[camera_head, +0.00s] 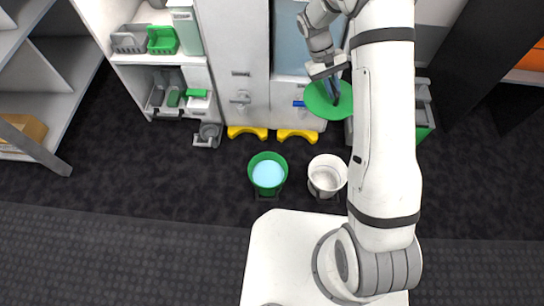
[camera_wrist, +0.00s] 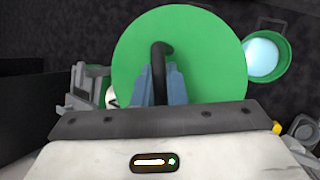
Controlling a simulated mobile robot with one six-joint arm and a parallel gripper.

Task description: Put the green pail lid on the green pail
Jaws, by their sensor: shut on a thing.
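The green pail lid (camera_head: 322,106) is a flat green disc with a dark handle. My gripper (camera_head: 332,92) is shut on that handle and holds the lid in the air, right of and behind the green pail. In the wrist view the lid (camera_wrist: 180,52) fills the middle, with my gripper's blue-grey fingers (camera_wrist: 160,82) on the dark handle. The green pail (camera_head: 256,182) stands open on the floor with light blue liquid inside. It also shows in the wrist view (camera_wrist: 281,68) at the right, partly hidden behind the lid.
A white pail (camera_head: 341,178) stands on the floor right of the green pail. Behind them is a grey-white cabinet (camera_head: 234,60) with yellow feet (camera_head: 247,132) and a blue-handled valve (camera_head: 299,103). A shelf unit (camera_head: 40,80) is at the left. Dark floor left of the green pail is clear.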

